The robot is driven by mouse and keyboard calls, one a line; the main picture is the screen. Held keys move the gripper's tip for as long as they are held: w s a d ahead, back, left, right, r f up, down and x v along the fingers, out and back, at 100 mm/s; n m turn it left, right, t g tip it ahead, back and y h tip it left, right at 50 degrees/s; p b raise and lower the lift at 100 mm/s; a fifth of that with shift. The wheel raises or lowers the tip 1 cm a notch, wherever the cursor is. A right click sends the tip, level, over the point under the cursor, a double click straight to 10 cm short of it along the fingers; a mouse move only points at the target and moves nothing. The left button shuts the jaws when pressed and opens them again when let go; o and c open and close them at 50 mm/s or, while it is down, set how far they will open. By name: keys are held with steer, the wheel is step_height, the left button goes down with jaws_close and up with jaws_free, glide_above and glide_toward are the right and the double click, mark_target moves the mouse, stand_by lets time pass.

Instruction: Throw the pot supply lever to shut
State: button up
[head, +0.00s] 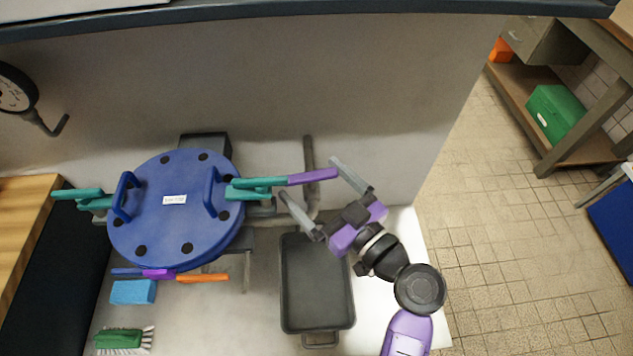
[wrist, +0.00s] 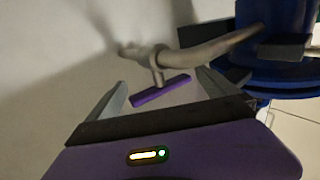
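A purple lever (head: 312,176) sticks out to the right beside the pot's teal handle. In the wrist view the purple lever (wrist: 160,90) hangs on a short stem from a grey pipe (wrist: 205,50). My gripper (head: 309,179) is open, with one finger on each side of the purple lever's end; contact is not visible. The blue round pot lid (head: 172,225) carries a small white label too small to read. Teal handles (head: 255,188) stand at its right and others (head: 80,197) at its left. I cannot read which lever is the pot supply.
Small blue, purple (head: 158,274) and orange (head: 203,278) handles lie below the lid. A dark tray (head: 317,285) is below my gripper. A blue sponge (head: 133,292) and green brush (head: 120,339) lie at lower left. A wall stands behind; open tiled floor is at right.

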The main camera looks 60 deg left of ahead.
steer(key=c, duration=0.9)
steer(key=shift+s+f+m+t+b, duration=0.2)
steer(key=shift+m+t+b, duration=0.3)
steer(key=shift+b, duration=0.45)
steer(key=shift+c, duration=0.2)
steer(key=shift+r+m+t+b, duration=0.15)
steer(key=shift+m+t+b, duration=0.25)
steer(key=shift+t, duration=0.5)
steer(key=o, duration=1.1)
steer(key=shift+d, duration=0.1)
steer(key=d+b, duration=0.1)
steer(key=d, duration=0.6)
steer(key=shift+s+d, duration=0.1)
steer(key=shift+d, duration=0.2)
